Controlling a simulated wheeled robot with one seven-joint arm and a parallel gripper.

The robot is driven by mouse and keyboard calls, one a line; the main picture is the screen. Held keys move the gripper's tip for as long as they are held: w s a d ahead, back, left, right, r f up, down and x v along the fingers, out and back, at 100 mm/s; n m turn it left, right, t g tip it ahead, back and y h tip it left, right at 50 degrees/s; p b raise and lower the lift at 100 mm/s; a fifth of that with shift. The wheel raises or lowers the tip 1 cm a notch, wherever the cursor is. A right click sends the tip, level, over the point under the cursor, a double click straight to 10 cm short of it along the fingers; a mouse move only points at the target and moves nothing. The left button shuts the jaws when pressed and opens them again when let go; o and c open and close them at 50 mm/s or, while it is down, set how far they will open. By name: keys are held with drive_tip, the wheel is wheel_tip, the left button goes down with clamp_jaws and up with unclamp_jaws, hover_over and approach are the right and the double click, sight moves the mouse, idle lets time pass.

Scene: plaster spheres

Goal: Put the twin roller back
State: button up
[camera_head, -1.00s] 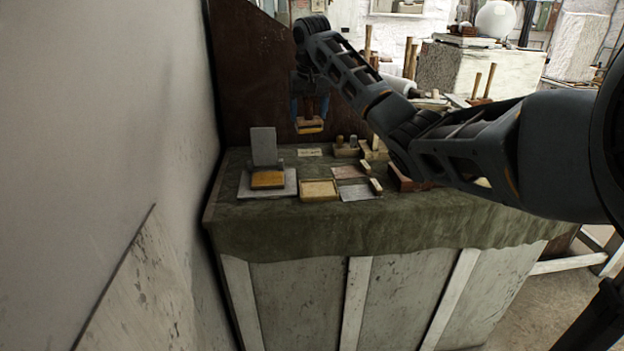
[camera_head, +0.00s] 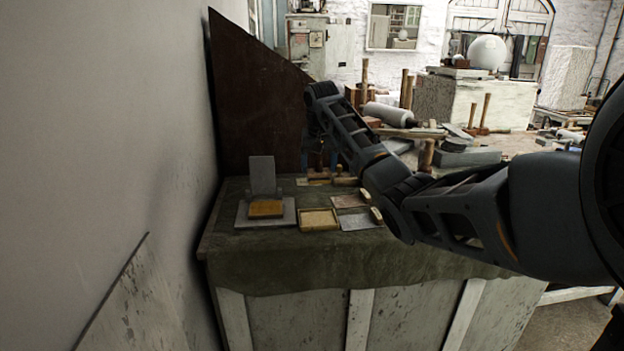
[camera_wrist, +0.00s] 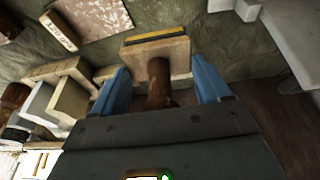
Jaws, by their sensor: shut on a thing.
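My gripper (camera_wrist: 160,70) is shut on a tool with a brown handle (camera_wrist: 158,82) and a pale wooden block head (camera_wrist: 160,56) edged in yellow and dark. No rollers show on it, so I cannot tell if it is the twin roller. In the head view my gripper (camera_head: 320,162) is low at the back of the green-covered bench, partly hidden by my arm. In the wrist view a wooden holder (camera_wrist: 62,72) with brown cylindrical handles (camera_wrist: 14,98) stands to the left of the held tool, apart from it.
On the bench (camera_head: 285,260) are a grey stand (camera_head: 262,176) with an orange pad (camera_head: 266,208), a yellow-rimmed tray (camera_head: 318,228), and a grey slab (camera_head: 357,222). A dark panel (camera_head: 255,110) rises behind. Bare cloth (camera_wrist: 235,62) shows beside the held tool.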

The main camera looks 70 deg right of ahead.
sight(312, 180)
drive_tip(key=shift+w+a+f, duration=0.3)
drive_tip(key=shift+w+f, duration=0.35)
drive_tip(key=shift+w, duration=0.25)
drive_tip(key=shift+f+p, duration=0.35)
drive_tip(key=shift+f, duration=1.55)
drive_tip(key=shift+f, duration=0.1)
drive_tip(key=o, duration=1.2)
drive_tip(key=shift+c, duration=0.2)
drive_tip(key=v, duration=1.2)
drive_tip(key=shift+b, duration=0.35)
